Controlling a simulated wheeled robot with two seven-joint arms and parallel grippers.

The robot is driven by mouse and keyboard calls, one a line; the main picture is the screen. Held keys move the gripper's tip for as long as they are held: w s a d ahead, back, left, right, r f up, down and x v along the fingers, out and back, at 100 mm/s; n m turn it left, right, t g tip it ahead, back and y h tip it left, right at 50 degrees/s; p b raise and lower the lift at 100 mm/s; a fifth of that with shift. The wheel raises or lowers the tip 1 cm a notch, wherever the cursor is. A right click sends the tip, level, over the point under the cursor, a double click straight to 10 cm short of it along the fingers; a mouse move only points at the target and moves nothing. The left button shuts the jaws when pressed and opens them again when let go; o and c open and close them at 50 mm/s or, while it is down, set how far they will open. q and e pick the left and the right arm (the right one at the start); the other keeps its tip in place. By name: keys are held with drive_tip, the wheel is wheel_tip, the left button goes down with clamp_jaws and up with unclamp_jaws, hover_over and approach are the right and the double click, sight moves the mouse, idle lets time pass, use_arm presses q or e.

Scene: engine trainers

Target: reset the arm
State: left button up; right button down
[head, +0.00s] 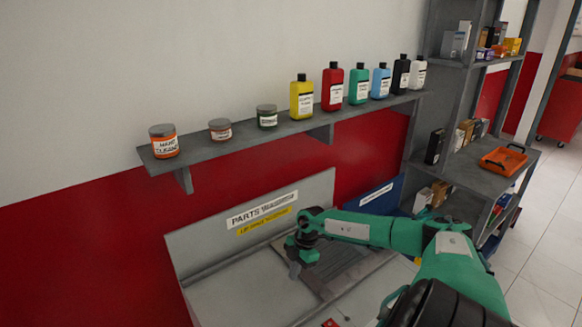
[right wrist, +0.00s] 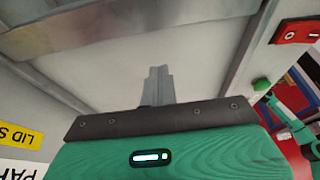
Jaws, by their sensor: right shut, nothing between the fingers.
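My right arm comes in from the lower right in the head view. My right gripper (head: 294,270) hangs over the parts washer (head: 215,250). It is shut, with nothing held. In the right wrist view its closed fingers (right wrist: 158,85) point at a pale panel of the washer, and I cannot tell how far away that surface is. My left gripper is not in view.
A grey wall shelf (head: 210,150) carries several jars and bottles, including a yellow bottle (head: 302,98). A shelving unit (head: 470,175) with boxes and an orange tray (head: 503,160) stands at the right. A red switch (right wrist: 296,36) sits near the washer's edge. Floor is clear at far right.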

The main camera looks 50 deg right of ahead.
drive_tip(key=v, duration=0.1)
drive_tip(key=b+v, duration=0.1)
drive_tip(key=shift+d+r, duration=0.15)
drive_tip(key=shift+d, duration=0.2)
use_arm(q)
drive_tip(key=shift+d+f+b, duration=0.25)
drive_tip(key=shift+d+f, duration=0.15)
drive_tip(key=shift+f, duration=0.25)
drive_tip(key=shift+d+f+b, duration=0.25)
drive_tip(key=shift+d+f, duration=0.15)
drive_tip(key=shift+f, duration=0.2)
use_arm(e)
drive_tip(key=v, duration=0.4)
drive_tip(key=shift+a+r, duration=0.2)
drive_tip(key=shift+r, duration=0.15)
